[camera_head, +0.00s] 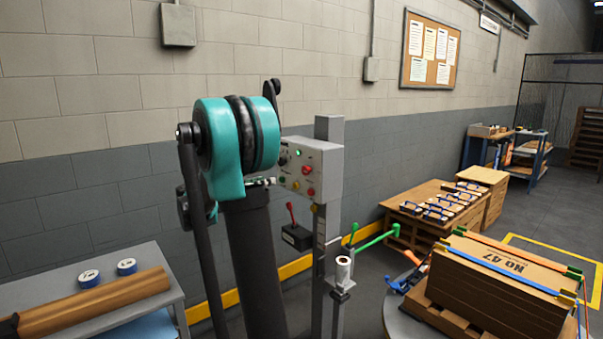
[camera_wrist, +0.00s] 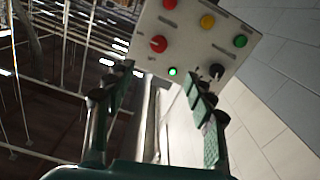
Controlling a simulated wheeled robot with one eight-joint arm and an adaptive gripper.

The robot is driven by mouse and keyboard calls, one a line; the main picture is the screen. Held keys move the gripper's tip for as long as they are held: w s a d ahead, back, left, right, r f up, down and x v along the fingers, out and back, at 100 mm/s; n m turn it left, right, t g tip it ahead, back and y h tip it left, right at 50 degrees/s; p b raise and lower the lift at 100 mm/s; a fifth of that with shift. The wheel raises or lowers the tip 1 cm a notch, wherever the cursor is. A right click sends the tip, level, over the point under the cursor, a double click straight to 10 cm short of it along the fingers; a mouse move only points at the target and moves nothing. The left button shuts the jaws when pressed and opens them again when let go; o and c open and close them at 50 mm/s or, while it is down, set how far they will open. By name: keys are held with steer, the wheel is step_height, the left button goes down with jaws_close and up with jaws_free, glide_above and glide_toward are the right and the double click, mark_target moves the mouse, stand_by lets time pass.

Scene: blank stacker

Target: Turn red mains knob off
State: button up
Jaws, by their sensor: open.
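The red mains knob (camera_head: 306,170) is on the front of a grey control box (camera_head: 325,165) on a post. In the wrist view the red knob (camera_wrist: 158,44) shows upside down, beyond and between my fingertips, with a lit green lamp (camera_wrist: 172,71) beside it. I cannot tell its exact setting. My gripper (camera_wrist: 160,78) is open and empty, its fingers pointing at the panel, apart from the knob. The right fingertip overlaps the area by a black knob (camera_wrist: 216,72). In the head view my arm hides most of the gripper.
The panel also carries red (camera_wrist: 170,4), yellow (camera_wrist: 207,21) and green (camera_wrist: 240,41) buttons. Below the box is a red-handled lever (camera_head: 291,213). A strapped carton stack (camera_head: 500,290) stands at right, a bench (camera_head: 170,255) at left. A wall is behind.

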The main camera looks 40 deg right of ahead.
mark_target(304, 171)
steer(key=d, duration=0.6)
steer(key=w+d, duration=0.1)
steer(key=d, duration=1)
steer(key=shift+w+d+r, duration=0.15)
steer(key=shift+d, duration=0.15)
steer(key=c, duration=1.2)
steer(key=shift+o, duration=0.2)
